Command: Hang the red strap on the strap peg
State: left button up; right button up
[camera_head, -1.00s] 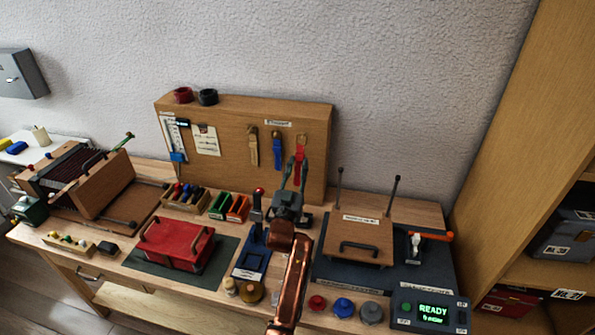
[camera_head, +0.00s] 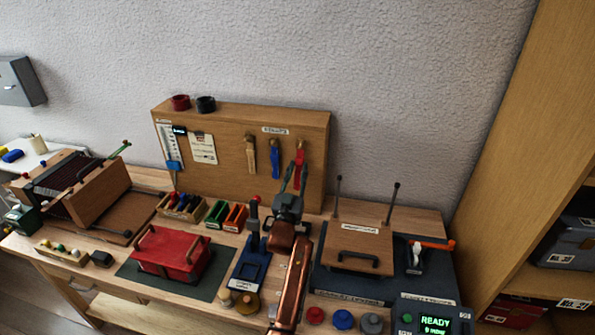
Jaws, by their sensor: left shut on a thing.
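The red strap (camera_head: 299,156) is upright in front of the right part of the wooden peg board (camera_head: 225,173), level with the tan strap (camera_head: 250,155) and the blue strap (camera_head: 275,158). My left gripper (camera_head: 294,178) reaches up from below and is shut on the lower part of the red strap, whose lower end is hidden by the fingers. The strap peg is at the red strap's top, too small to make out; I cannot tell if the loop is around it or just in front. My right gripper is out of view.
Below the board lie a red box (camera_head: 172,250), small colored bins (camera_head: 235,216) and a blue stand with a lever (camera_head: 250,265). Right of my arm are a wooden lid with a handle (camera_head: 355,245) and two upright rods. A tall wooden shelf (camera_head: 500,170) bounds the right side.

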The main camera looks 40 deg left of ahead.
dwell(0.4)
pick_arm(q)
jog(key=o, duration=1.2)
jog(key=v, duration=1.2)
